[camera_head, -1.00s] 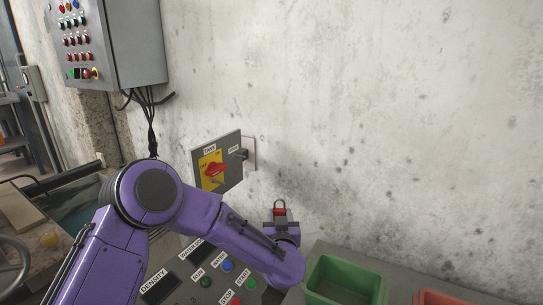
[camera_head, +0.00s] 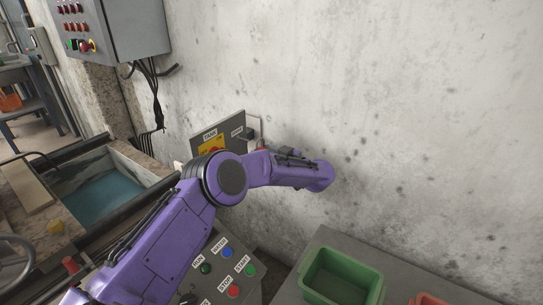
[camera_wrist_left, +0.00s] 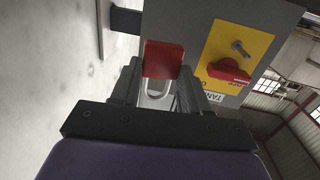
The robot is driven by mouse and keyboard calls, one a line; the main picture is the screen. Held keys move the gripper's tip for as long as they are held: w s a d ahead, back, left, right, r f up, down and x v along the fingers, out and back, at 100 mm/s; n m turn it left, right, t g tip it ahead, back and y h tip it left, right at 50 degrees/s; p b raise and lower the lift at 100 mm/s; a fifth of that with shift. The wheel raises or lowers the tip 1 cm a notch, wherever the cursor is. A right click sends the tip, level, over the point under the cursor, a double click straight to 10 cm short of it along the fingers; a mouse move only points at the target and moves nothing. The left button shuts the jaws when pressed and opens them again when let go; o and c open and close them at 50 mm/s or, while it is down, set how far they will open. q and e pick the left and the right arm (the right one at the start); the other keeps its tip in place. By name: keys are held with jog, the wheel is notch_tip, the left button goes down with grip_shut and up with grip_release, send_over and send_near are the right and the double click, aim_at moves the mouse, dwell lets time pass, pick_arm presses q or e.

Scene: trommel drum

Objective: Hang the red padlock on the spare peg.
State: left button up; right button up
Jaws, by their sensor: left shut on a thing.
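My left gripper (camera_wrist_left: 155,92) is shut on the red padlock (camera_wrist_left: 163,58), with the silver shackle between the fingers in the left wrist view. In the head view the gripper is mostly hidden behind my purple arm, and a small red patch (camera_head: 263,149) beside it looks like the padlock. The dark peg (camera_head: 248,133) sticks out at the right of the grey switch panel (camera_head: 232,129), close to the gripper. A dark block (camera_wrist_left: 126,20) beside the padlock in the wrist view may be this peg. I cannot tell whether they touch. My right gripper is not in view.
The panel has a yellow plate (camera_wrist_left: 238,52) with a red rotary handle (camera_wrist_left: 229,70). Below are a button console (camera_head: 224,270), a green bin (camera_head: 343,277) and part of a red bin (camera_head: 428,299). The bare wall (camera_head: 400,100) is clear at right.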

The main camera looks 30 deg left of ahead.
pick_arm(q)
jog(key=x, duration=0.2)
jog(key=b+x, duration=0.1)
jog(key=x, duration=0.1)
jog(key=s+b+x, duration=0.1)
jog(key=x, duration=0.2)
jog(key=shift+f, duration=0.25)
jog(key=shift+a, duration=0.1)
jog(key=shift+a+f, duration=0.1)
dwell(0.3)
jog(key=o, duration=1.3)
jog(key=v, duration=1)
jog(key=shift+d+p, duration=0.35)
jog(key=shift+p, duration=0.05)
